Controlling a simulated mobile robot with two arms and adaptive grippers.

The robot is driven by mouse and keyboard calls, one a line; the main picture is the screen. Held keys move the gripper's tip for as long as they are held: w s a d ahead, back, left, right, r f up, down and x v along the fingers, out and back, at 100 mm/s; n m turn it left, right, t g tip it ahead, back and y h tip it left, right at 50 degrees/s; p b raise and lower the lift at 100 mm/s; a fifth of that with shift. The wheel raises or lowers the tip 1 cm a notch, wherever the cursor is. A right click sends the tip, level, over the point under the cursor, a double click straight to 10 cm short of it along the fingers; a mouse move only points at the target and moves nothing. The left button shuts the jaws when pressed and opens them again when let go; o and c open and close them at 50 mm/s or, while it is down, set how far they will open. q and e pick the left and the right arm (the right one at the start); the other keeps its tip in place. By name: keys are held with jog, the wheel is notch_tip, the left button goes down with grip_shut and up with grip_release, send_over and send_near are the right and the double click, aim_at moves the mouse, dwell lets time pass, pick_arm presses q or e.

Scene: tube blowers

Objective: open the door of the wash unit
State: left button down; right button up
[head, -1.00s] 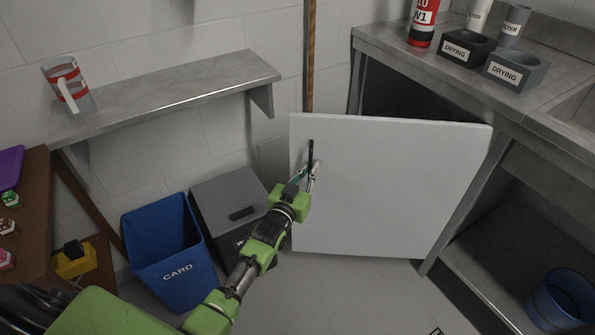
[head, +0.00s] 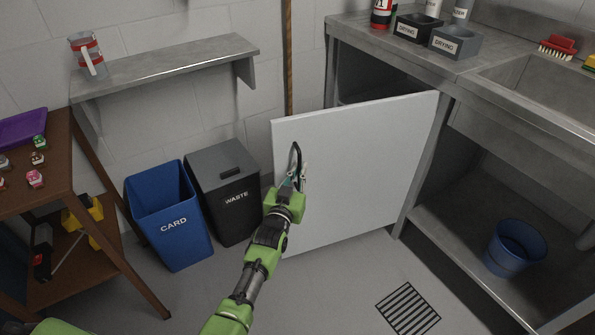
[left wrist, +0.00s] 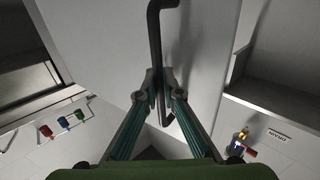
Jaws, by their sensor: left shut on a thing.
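The wash unit's door (head: 360,175) is a flat white panel under the metal counter. It stands partly open, with its free left edge swung out and a dark gap above and behind it. Its black bar handle (head: 296,152) is near that left edge. My left gripper (head: 294,178) is at the handle, shut on its lower part. The left wrist view also shows the handle (left wrist: 155,30), with the fingers closed around it. My right gripper is in neither view.
A blue card bin (head: 170,215) and dark waste bin (head: 225,190) stand left of the door. A brown table (head: 62,160) is at far left. A blue bucket (head: 515,248) sits on the sink's lower shelf. Floor in front is clear around a drain grate (head: 408,308).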

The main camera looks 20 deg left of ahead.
pick_arm(q)
jog(key=shift+s+a, duration=0.1)
jog(key=shift+s, duration=0.05)
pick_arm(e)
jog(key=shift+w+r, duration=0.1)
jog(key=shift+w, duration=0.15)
pick_arm(q)
jog(key=c, duration=2.2)
grip_release()
jog(key=shift+c, duration=0.2)
jog(key=shift+o, duration=0.3)
jog(key=shift+a, duration=0.1)
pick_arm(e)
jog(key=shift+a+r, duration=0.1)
pick_arm(q)
jog(key=shift+s, duration=0.15)
jog(key=s, duration=1.1)
jog(key=shift+s, duration=0.4)
